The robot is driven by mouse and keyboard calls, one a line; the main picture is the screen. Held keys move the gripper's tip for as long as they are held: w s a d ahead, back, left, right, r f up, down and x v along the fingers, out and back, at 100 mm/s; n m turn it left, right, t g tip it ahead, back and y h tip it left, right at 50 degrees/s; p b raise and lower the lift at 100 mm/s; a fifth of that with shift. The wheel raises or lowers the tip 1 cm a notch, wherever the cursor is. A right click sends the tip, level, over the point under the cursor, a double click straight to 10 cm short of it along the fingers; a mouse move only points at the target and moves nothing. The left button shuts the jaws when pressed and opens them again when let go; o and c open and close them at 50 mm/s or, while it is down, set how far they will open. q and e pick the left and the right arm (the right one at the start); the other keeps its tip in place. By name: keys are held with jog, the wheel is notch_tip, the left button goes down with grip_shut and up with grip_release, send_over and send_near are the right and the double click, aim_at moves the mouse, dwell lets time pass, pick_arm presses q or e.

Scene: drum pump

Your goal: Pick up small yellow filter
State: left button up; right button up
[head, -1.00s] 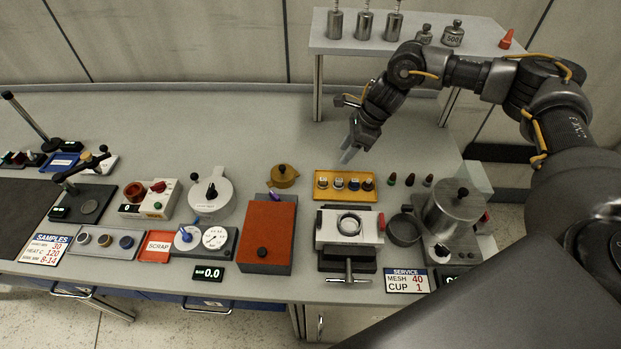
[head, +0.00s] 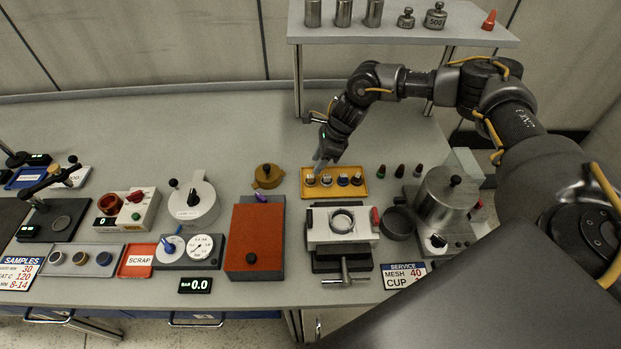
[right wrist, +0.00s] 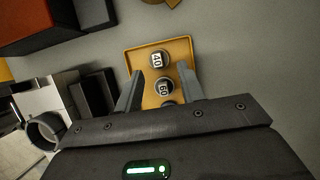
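The yellow tray (head: 334,194) holds several small round filters in a row. The leftmost filter (head: 311,180) and the one beside it (head: 326,180) sit close to my right gripper (head: 320,164). In the right wrist view, a filter marked 40 (right wrist: 157,59) and one marked 60 (right wrist: 164,88) show on the tray (right wrist: 134,58). I cannot tell from their colours which filter is the yellow one. My right gripper (right wrist: 159,88) is open, with its fingers apart on either side of the row and nothing held. Further filters are hidden behind the gripper body. My left gripper is not in view.
A mustard lidded pot (head: 267,176) stands left of the tray. A clamp device (head: 342,227) is in front, and a metal pot (head: 447,196) stands to the right. A raised shelf (head: 390,31) with weights is behind. Bare tabletop lies behind the tray.

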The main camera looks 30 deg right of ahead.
aim_at(311, 176)
jog(key=shift+f, duration=0.2)
jog(key=shift+s+f+p, duration=0.15)
jog(key=shift+f+p, duration=0.05)
jog(key=shift+p, duration=0.2)
jog(key=x, duration=0.1)
jog(key=p+x, duration=0.2)
jog(key=shift+s+a+f, duration=0.1)
jog(key=shift+a+f, duration=0.05)
jog(key=shift+f, duration=0.15)
jog(key=shift+a+f, duration=0.15)
jog(key=shift+f, duration=0.4)
grip_shut()
